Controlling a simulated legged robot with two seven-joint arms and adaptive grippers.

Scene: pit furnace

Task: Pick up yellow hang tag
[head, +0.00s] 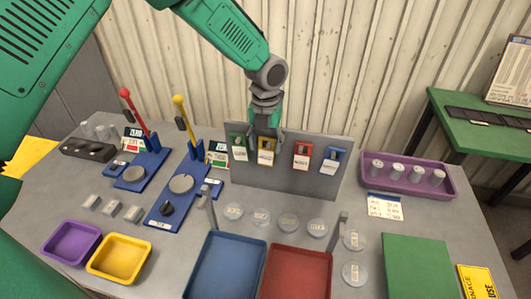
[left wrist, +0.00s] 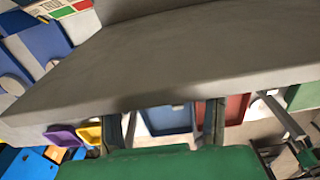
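The yellow hang tag (head: 266,158) hangs on the grey upright board (head: 310,180) in the head view, second from the left, between a green tag (head: 239,154) and a red tag (head: 302,162). My left gripper (head: 265,133) points down at the board's top edge, just above the yellow tag. In the left wrist view its two fingers (left wrist: 170,122) stand apart, partly hidden by a grey surface. No tag shows there, and I cannot tell whether the fingers touch the yellow tag. My right gripper is out of view.
A blue tag (head: 332,160) hangs at the board's right. Blue stands with red and yellow levers (head: 186,115) are close left. A purple tray (head: 405,188) with cylinders is right. Blue (head: 209,285) and red (head: 299,285) trays stand in front, with clear discs (head: 261,217) between.

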